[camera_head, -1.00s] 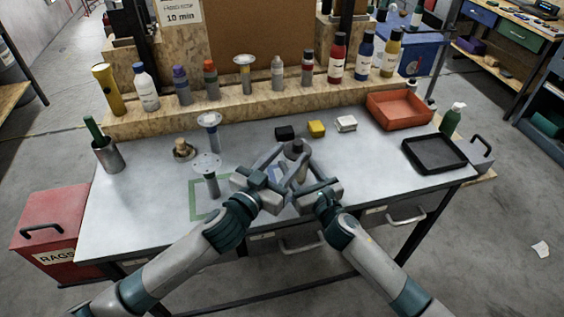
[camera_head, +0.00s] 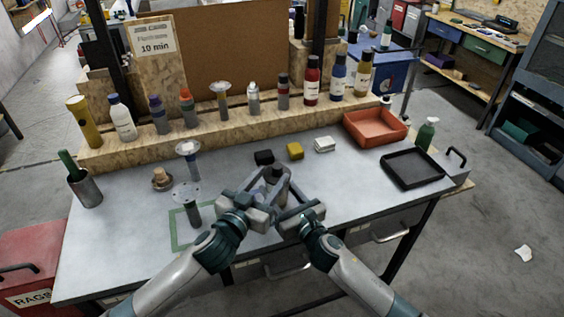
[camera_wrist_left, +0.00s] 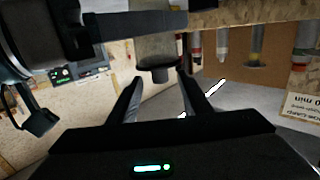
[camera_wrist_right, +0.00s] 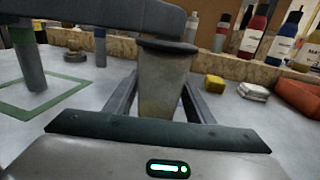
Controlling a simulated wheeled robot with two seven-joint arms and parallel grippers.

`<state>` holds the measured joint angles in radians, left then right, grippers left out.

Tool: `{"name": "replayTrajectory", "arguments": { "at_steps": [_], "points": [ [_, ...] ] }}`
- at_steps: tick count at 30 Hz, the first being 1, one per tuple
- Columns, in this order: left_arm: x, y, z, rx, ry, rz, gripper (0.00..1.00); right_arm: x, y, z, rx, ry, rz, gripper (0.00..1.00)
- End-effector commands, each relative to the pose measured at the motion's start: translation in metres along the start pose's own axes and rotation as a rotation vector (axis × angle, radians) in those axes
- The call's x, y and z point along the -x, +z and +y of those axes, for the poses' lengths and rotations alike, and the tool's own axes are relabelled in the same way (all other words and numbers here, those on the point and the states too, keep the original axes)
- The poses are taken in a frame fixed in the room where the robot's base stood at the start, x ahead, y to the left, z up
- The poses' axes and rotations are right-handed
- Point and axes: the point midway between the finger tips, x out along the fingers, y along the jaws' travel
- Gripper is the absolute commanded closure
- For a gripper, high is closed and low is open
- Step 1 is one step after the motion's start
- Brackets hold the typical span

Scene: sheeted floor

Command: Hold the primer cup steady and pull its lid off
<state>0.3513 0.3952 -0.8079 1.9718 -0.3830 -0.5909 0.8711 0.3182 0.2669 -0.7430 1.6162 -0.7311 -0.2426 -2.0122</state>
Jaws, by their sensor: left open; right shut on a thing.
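The primer cup is a grey tapered cup with a dark lid. In the right wrist view the cup (camera_wrist_right: 161,88) stands upright between the fingers of my right gripper (camera_wrist_right: 163,100), which is shut on its body. The dark lid (camera_wrist_right: 166,45) is on its top. In the head view the lid (camera_head: 274,171) shows between both hands, and the cup body is mostly hidden. My left gripper (camera_head: 262,186) is open beside the cup. In the left wrist view the picture is inverted; the lid (camera_wrist_left: 158,74) lies between the open left fingertips. I cannot tell whether they touch it.
A red tray (camera_head: 376,140) and a black tray (camera_head: 413,183) are right. Several bottles line the back ledge (camera_head: 240,122).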

Motion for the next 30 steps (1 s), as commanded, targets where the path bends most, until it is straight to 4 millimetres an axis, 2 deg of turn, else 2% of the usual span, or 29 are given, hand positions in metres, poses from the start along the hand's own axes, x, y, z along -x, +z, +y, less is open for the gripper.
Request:
{"name": "replayTrajectory", "arguments": {
  "at_steps": [9,15,21,30],
  "points": [
    [-0.052,-0.001,-0.001,-0.003,-0.002,0.002,0.55,0.0,0.0,0.0,0.0,0.0,0.0,0.91],
    [-0.075,0.0,-0.001,-0.001,-0.001,0.001,0.55,0.0,0.0,0.0,0.0,0.0,0.0,0.91],
    [-0.085,0.0,0.0,0.001,0.0,0.001,0.55,0.0,0.0,0.0,0.0,0.0,0.0,0.91],
    [-0.086,0.0,0.0,0.0,0.0,0.001,0.55,0.0,0.0,0.0,0.0,0.0,0.0,0.91]
  ]
}}
